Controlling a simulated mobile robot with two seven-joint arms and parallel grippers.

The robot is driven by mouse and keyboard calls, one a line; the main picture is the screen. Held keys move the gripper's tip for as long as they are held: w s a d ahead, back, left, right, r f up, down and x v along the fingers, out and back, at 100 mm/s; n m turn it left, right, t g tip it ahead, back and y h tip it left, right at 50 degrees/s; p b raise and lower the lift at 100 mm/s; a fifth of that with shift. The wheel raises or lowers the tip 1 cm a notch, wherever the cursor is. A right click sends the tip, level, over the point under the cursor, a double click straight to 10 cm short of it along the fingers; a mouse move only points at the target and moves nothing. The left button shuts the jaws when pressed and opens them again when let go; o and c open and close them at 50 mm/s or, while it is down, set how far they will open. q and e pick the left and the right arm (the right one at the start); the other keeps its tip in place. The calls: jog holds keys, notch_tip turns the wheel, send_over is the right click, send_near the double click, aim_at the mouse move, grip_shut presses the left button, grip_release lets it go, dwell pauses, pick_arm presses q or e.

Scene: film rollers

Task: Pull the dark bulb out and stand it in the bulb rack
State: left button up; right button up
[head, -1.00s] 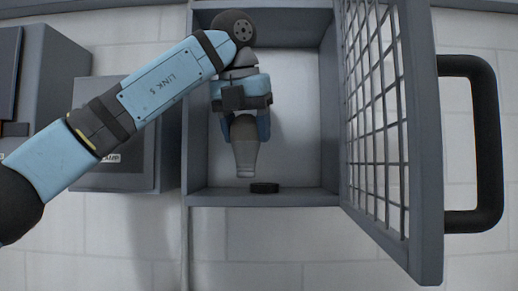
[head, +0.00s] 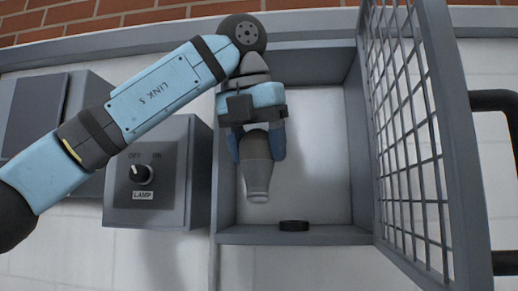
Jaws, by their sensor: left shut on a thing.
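My left gripper (head: 257,150) points down inside the open grey housing (head: 300,236) and is shut on the dark bulb (head: 257,175). The bulb is grey and bottle-shaped, with its narrow, paler end downward and its upper part hidden between the fingers. A short black round socket (head: 294,226) sits at the housing's lower edge. The bulb's lower end is apart from it, up and to the left in the picture. My right gripper and the bulb rack are not in view.
A mesh door (head: 416,140) with a black handle (head: 497,180) stands open on the right of the housing. A grey lamp switch box (head: 182,200) is on the left, its knob (head: 142,173) pointing toward OFF. The housing's right inside is empty.

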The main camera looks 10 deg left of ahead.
pick_arm(q)
jog(key=shift+r+p, duration=1.15)
jog(key=shift+r, duration=0.35)
